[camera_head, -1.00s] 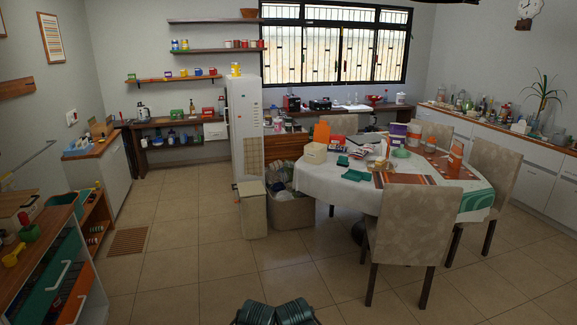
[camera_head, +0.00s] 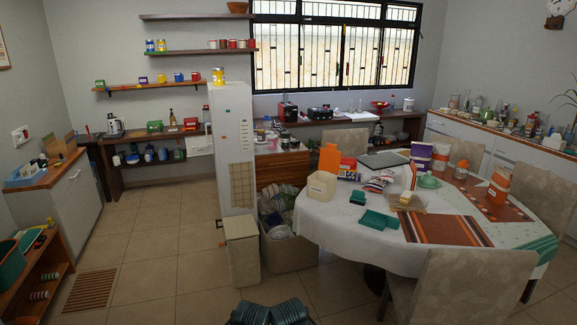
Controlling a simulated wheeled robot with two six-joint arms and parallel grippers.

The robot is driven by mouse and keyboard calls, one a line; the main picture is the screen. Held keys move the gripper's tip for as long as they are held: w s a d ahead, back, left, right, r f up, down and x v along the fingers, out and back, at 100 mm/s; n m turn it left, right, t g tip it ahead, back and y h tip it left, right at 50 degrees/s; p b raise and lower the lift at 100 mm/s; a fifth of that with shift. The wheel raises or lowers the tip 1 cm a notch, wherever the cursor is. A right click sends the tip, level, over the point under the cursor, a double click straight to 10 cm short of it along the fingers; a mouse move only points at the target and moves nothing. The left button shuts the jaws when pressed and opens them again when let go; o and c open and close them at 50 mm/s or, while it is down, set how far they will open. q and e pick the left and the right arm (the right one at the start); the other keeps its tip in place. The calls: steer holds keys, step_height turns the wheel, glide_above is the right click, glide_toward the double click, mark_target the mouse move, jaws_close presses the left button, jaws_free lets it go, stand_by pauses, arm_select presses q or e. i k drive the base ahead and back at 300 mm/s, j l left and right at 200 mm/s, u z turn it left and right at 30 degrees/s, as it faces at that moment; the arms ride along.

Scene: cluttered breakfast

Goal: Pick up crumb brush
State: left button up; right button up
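I cannot make out a crumb brush for certain. The white-covered dining table (camera_head: 330,222) at the right carries many small things. Near its middle lies a small tan item (camera_head: 405,199), too small to tell whether it is a brush. At the bottom edge, dark ribbed parts of my own body show. No fingertips of either gripper can be seen.
A beige chair (camera_head: 462,285) blocks the table's near right side. A beige bin (camera_head: 242,250) and a filled crate (camera_head: 290,248) stand left of the table. A striped mat (camera_head: 445,230) lies on its front. The tiled floor (camera_head: 150,240) at the left is open.

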mark_target(358, 197)
steer(key=i+z, duration=0.1)
steer(key=i, duration=0.7)
steer(key=i+j+z, duration=0.15)
steer(key=i, duration=0.6)
steer(key=i+j+z, duration=0.15)
steer(key=i+z, duration=0.25)
steer(key=i+j+z, duration=0.2)
steer(key=z, duration=0.2)
steer(key=i+j+z, duration=0.6)
steer(key=j+z, duration=0.25)
steer(key=i+j+z, duration=0.2)
steer(key=j+z, duration=0.2)
steer(key=j, duration=0.2)
steer(key=i+j+z, duration=0.2)
steer(key=k+j, duration=0.1)
